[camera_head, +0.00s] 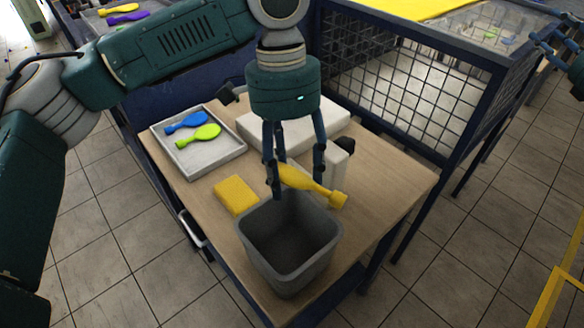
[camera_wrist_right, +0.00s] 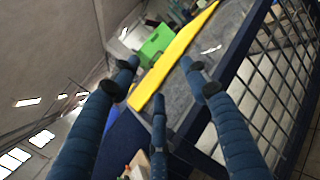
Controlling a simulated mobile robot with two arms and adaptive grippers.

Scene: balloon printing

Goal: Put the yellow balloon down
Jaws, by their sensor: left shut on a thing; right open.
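The yellow balloon (camera_head: 312,186) is held by my left gripper (camera_head: 290,184) in the head view, just above the far rim of the grey bin (camera_head: 288,240). It tilts down to the right, its neck end lower. The gripper's fingers are shut on it and hide part of it. The bin stands open at the near corner of the table and looks empty. My right gripper (camera_head: 556,42) is at the upper right edge of the head view, away from the table. In the right wrist view its fingers (camera_wrist_right: 172,100) are spread with nothing between them.
A white tray (camera_head: 183,168) with a blue balloon (camera_head: 187,122) and a green balloon (camera_head: 198,136) lies on the table's left. A yellow block (camera_head: 236,195) lies beside the bin. A white device (camera_head: 300,128) stands behind the gripper. A mesh-sided cage (camera_head: 400,90) borders the table.

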